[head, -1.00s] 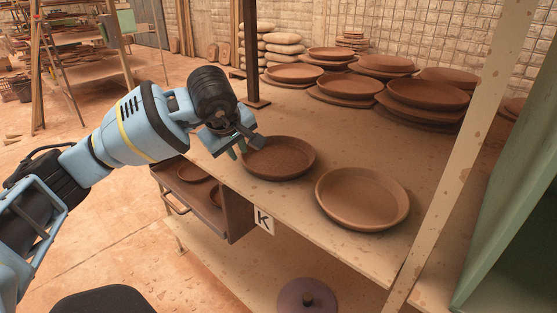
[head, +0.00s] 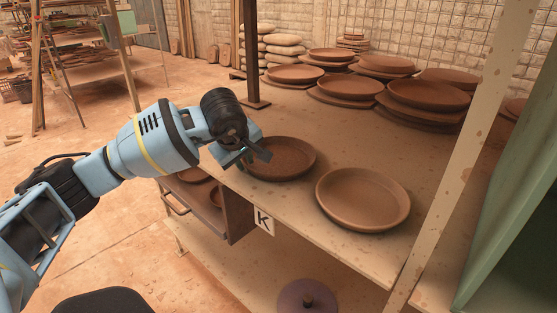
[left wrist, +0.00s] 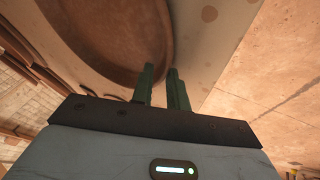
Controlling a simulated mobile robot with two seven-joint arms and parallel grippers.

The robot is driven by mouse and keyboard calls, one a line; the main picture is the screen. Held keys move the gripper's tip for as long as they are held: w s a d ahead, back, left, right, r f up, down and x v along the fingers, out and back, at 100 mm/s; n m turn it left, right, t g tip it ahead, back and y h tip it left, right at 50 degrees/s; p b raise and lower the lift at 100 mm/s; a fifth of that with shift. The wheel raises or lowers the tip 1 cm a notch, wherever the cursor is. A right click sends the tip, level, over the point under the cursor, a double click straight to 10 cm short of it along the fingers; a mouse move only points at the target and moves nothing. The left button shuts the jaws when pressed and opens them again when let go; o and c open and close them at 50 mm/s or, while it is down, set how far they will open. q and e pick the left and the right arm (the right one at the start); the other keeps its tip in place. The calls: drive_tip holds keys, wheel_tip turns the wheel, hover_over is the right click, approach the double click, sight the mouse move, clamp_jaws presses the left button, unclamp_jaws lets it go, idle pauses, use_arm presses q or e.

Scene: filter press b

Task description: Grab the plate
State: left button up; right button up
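A round brown clay plate (head: 283,160) lies on the shelf's near edge, left of a second, lighter plate (head: 363,200). My left gripper (head: 254,157) is at the left rim of the first plate and hides part of that rim. In the left wrist view the plate (left wrist: 115,35) fills the upper left. The two green fingers (left wrist: 161,82) stand apart with a gap, one over the rim and one just outside it. I cannot tell whether either touches the rim. My right gripper is not in view.
The shelf (head: 300,205) has stacked plates (head: 385,85) at the back and a dark post (head: 250,50) at back left. A pale upright (head: 470,150) and green cabinet (head: 510,180) stand at right. A "K" sign (head: 264,221) hangs at the front edge.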

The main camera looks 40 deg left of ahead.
use_arm(q)
drive_tip(key=shift+f, duration=0.15)
drive_tip(key=shift+c, duration=0.2)
clamp_jaws()
drive_tip(key=shift+r, duration=0.5)
wheel_tip(320, 180, up, 4)
drive_tip(key=shift+f, duration=0.2)
drive_tip(key=s+d, duration=1)
drive_tip(key=d, duration=0.2)
drive_tip(key=shift+s+r, duration=0.15)
drive_tip(key=shift+r, duration=0.3)
